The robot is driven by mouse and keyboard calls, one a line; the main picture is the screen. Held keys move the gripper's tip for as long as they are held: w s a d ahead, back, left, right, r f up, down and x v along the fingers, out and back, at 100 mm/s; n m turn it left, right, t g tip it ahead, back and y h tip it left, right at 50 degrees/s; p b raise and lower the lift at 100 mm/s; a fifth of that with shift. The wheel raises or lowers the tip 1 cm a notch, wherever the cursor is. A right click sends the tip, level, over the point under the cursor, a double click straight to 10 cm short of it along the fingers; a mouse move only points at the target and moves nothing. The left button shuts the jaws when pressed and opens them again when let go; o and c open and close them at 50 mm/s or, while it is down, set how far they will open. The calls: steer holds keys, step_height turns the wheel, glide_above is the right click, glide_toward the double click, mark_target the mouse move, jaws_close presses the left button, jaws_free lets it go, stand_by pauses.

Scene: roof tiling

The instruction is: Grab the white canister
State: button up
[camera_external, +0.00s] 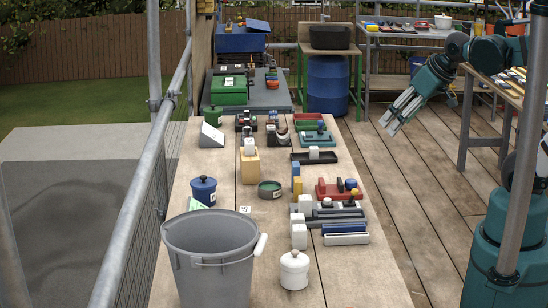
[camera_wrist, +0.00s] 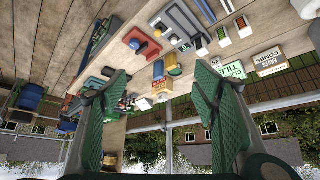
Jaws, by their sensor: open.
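The white canister (camera_external: 294,270), with a lid and small knob, stands upright at the front of the long wooden bench, right of the grey bucket. In the wrist view, a white rounded thing (camera_wrist: 304,9) is cut off at the upper right corner; I cannot tell if it is the canister. My gripper (camera_external: 396,112) is open and empty, up at the right beyond the bench's far right side, well away from the canister. Its two green-padded fingers stand wide apart in the wrist view (camera_wrist: 158,88).
The grey bucket (camera_external: 210,255) stands close left of the canister. A white block (camera_external: 299,236) and several long bars (camera_external: 345,239) lie just behind it. A blue lidded canister (camera_external: 203,190) stands farther back left. A metal scaffold pole (camera_external: 525,150) rises at the right. Bare bench lies right of the canister.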

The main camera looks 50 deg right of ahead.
steer(key=shift+a, duration=0.1)
steer(key=n+g, duration=0.7)
steer(key=n, duration=1.4)
glide_toward(295, 251)
steer(key=f, duration=0.7)
steer(key=shift+w+d, duration=0.2)
steer(key=shift+w, duration=0.05)
steer(key=shift+s+a+f, duration=0.2)
steer(key=shift+a, duration=0.05)
steer(key=shift+f, duration=0.15)
